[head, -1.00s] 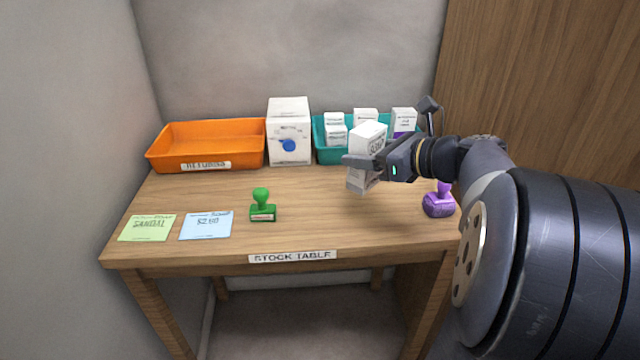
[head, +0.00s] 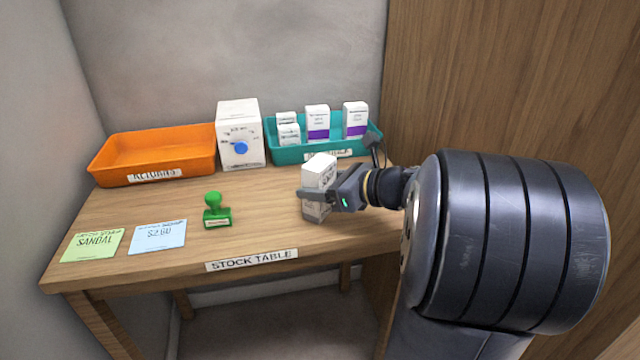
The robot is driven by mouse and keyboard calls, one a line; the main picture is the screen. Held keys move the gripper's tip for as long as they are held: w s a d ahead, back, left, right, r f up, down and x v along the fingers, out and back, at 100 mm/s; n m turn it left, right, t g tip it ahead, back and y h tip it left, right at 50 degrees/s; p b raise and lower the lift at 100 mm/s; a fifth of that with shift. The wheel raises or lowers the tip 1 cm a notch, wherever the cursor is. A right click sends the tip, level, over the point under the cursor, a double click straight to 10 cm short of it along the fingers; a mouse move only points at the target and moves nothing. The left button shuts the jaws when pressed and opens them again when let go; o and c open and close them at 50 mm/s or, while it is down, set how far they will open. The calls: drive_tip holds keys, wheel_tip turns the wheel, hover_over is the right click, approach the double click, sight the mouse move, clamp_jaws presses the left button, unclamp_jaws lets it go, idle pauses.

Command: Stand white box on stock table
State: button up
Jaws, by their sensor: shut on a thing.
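The white box (head: 320,172) is upright at the right part of the stock table (head: 262,222). My gripper (head: 322,196) is shut on it from the right, with its fingers across the box's middle. The lower end of the box is close to the tabletop; I cannot tell whether it touches. The stock table is wooden, with a "STOCK TABLE" label (head: 252,261) on its front edge.
The table's middle is clear.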

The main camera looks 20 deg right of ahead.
drive_tip(key=o, duration=1)
drive_tip(key=shift+r, duration=0.2)
drive_tip(key=p+v, duration=0.3)
drive_tip(key=v, duration=0.9)
